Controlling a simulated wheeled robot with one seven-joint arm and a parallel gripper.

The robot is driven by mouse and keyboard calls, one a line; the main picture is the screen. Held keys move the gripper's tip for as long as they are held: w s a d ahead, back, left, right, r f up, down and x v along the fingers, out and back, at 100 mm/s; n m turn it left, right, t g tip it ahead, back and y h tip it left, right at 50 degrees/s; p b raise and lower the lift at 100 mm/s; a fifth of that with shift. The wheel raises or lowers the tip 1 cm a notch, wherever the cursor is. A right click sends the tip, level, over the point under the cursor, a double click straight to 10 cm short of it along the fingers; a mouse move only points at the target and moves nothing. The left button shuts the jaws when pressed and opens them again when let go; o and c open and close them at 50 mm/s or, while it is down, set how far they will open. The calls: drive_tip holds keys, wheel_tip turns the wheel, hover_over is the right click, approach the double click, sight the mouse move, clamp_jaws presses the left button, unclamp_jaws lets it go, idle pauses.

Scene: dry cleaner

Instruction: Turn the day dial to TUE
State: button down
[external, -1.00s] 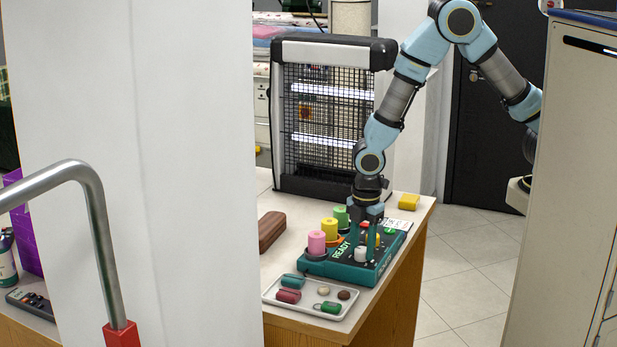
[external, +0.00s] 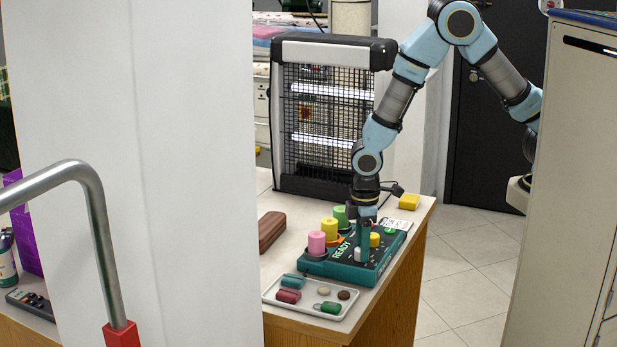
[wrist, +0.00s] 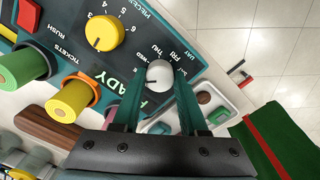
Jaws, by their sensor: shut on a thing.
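The day dial (wrist: 160,73) is a light grey-white knob on the teal control box (external: 330,268). In the wrist view the words DAY, FRI and THU show beside it, and other labels are hidden by my fingers. It also shows in the external view as a small white knob (external: 361,255). My gripper (wrist: 159,78) points down with its two teal fingers on either side of the dial, shut on it. In the external view my gripper (external: 363,252) stands at the box's near right part. The dial's exact pointer setting is too small to tell.
A yellow PIECES dial (wrist: 103,33) sits near the day dial. Pink (external: 316,242), yellow (external: 329,229) and green (external: 341,215) cylinders stand along the box's left side. A white tray (external: 268,294) of small items lies in front. A heater (external: 333,110) stands behind.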

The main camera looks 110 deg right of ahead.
idle(0.3)
drive_tip(key=shift+c, duration=2.2)
unclamp_jaws()
wheel_tip(320, 180, up, 11)
drive_tip(key=b, duration=0.2)
drive_tip(key=shift+a, duration=0.15)
drive_tip(key=shift+a, duration=0.1)
